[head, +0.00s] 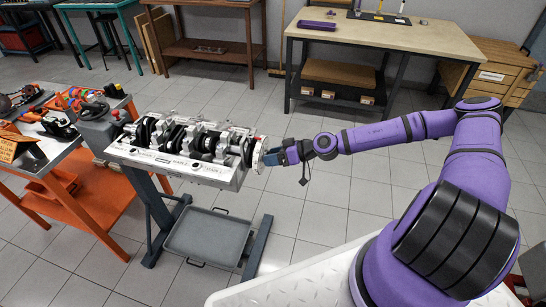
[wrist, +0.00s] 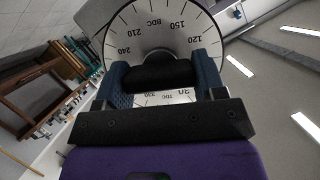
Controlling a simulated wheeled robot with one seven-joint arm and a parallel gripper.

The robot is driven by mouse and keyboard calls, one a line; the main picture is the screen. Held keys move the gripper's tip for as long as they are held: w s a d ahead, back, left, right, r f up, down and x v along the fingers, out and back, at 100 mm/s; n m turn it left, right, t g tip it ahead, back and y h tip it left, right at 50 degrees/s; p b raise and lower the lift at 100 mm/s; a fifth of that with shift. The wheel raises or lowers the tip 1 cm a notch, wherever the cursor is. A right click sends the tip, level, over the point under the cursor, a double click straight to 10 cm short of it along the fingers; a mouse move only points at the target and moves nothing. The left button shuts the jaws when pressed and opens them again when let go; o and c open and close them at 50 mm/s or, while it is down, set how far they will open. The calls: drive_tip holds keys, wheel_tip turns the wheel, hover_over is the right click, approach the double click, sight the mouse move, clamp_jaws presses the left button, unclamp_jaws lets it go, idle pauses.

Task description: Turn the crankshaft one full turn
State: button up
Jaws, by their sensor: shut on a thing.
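The crankshaft (head: 190,138) lies in the silver engine block (head: 205,173), which is held on a stand. A pale degree wheel (head: 258,156) sits at the block's right end. In the wrist view the degree wheel (wrist: 190,22) fills the upper middle, with BDC at the top and TDC near the bottom, between the fingers. My gripper (head: 273,155) reaches the wheel from the right. In the wrist view its blue fingers (wrist: 163,78) are shut on a dark rounded bar (wrist: 160,72) in front of the wheel. The bar's attachment behind is hidden.
An orange tool bench (head: 90,190) stands to the left, close to the stand. A wood-topped workbench (head: 390,34) stands behind my arm. Tiled floor around the stand's right side is clear.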

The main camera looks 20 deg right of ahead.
drive_tip(key=shift+f+m+g+y, duration=0.1)
drive_tip(key=shift+m+g+y, duration=0.4)
drive_tip(key=shift+m, duration=0.7)
drive_tip(key=o, duration=0.9)
drive_tip(key=v, duration=1)
drive_tip(key=shift+d, duration=0.4)
